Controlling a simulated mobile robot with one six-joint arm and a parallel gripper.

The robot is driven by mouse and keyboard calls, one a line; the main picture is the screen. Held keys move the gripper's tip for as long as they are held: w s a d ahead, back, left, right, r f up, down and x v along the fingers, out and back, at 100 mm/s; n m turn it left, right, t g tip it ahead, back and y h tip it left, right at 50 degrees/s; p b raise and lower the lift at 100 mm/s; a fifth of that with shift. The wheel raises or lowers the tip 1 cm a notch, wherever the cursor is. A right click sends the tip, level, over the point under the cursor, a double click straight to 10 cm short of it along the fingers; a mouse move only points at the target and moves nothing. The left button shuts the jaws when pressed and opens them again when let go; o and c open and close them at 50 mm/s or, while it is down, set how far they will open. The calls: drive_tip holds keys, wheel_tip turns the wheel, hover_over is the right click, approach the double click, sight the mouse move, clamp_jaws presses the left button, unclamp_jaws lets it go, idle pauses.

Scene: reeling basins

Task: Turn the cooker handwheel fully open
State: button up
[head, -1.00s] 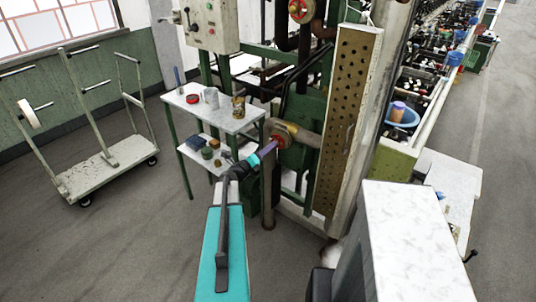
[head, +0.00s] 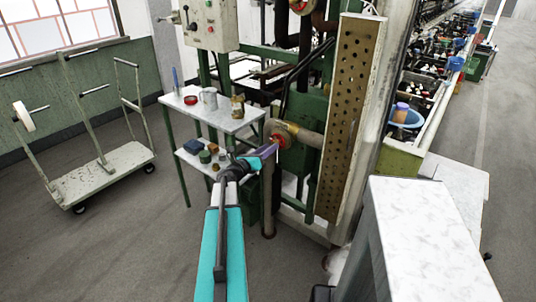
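A small red handwheel (head: 281,138) sits on a rusty pipe fitting at the front of the green machine, low and near the picture's middle. My gripper (head: 272,149), with purple fingers, reaches up to the wheel's left side from below. Its tips are at or very close to the rim; I cannot tell whether they touch it. The fingers are too small to tell open from shut. A second red wheel (head: 304,6) shows at the top edge, partly cut off. The frame does not show which wheel belongs to the cooker.
A two-tier side table (head: 225,121) with cans and small boxes stands left of the wheel. A perforated panel (head: 345,120) rises to the right. A pale block (head: 420,230) fills the lower right. A flat trolley (head: 105,175) stands left, with open floor before it.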

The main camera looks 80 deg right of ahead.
drive_tip(key=m+b, duration=0.5)
drive_tip(key=b, duration=0.1)
drive_tip(key=shift+b, duration=0.3)
drive_tip(key=shift+d, duration=0.1)
idle(0.3)
drive_tip(key=shift+x, duration=1.4)
clamp_jaws()
drive_tip(key=shift+p, duration=0.35)
drive_tip(key=shift+r+n+p, duration=0.1)
drive_tip(key=shift+n+p, duration=0.2)
